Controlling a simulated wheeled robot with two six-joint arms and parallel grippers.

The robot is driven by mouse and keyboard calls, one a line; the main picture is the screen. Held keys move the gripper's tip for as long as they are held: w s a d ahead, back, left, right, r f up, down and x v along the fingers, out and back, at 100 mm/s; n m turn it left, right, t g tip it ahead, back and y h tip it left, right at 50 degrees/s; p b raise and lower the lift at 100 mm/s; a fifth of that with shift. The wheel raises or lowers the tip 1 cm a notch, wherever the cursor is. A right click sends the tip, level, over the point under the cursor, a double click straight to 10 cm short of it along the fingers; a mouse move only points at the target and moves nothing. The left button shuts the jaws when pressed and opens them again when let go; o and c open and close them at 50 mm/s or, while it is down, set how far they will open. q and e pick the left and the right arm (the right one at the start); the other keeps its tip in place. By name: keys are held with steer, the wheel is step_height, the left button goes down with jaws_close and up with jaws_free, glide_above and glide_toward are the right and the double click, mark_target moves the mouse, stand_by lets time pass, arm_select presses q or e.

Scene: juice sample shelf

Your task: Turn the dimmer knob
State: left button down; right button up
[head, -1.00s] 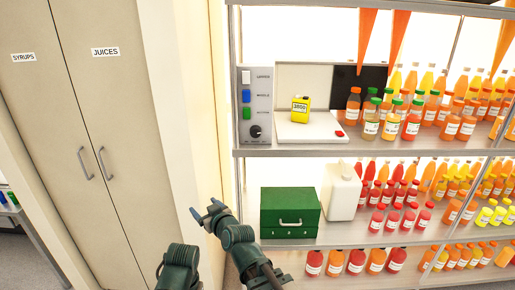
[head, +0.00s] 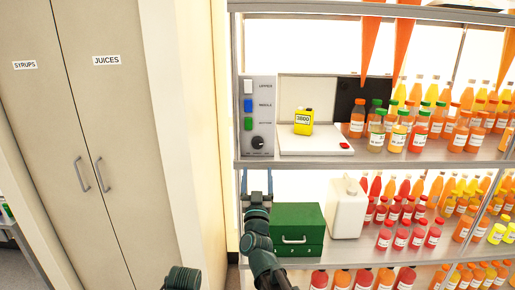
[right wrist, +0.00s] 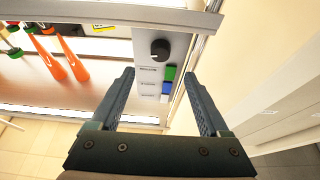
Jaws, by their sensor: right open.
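The dimmer knob (head: 258,142) is a round black knob low on a grey control panel (head: 268,103) at the left end of the upper shelf. It also shows in the right wrist view (right wrist: 160,49), just beyond and between my open fingertips. My right gripper (head: 256,178) is below the panel in the head view, pointing up. In the right wrist view its jaws (right wrist: 158,76) are open and empty, apart from the knob. My left gripper is not in view; only a piece of my left arm shows at the bottom edge.
White, blue and green switches sit above the knob. A scale with a yellow canister (head: 303,122) stands right of the panel. A green box (head: 297,215) and a white jug (head: 345,212) are on the shelf below. Bottles fill the right side. A cabinet (head: 90,150) stands left.

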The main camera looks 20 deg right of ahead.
mark_target(257, 146)
steer(key=p+x, duration=0.3)
steer(key=x, duration=0.8)
steer(key=shift+f+p, duration=0.1)
steer(key=shift+p, duration=0.2)
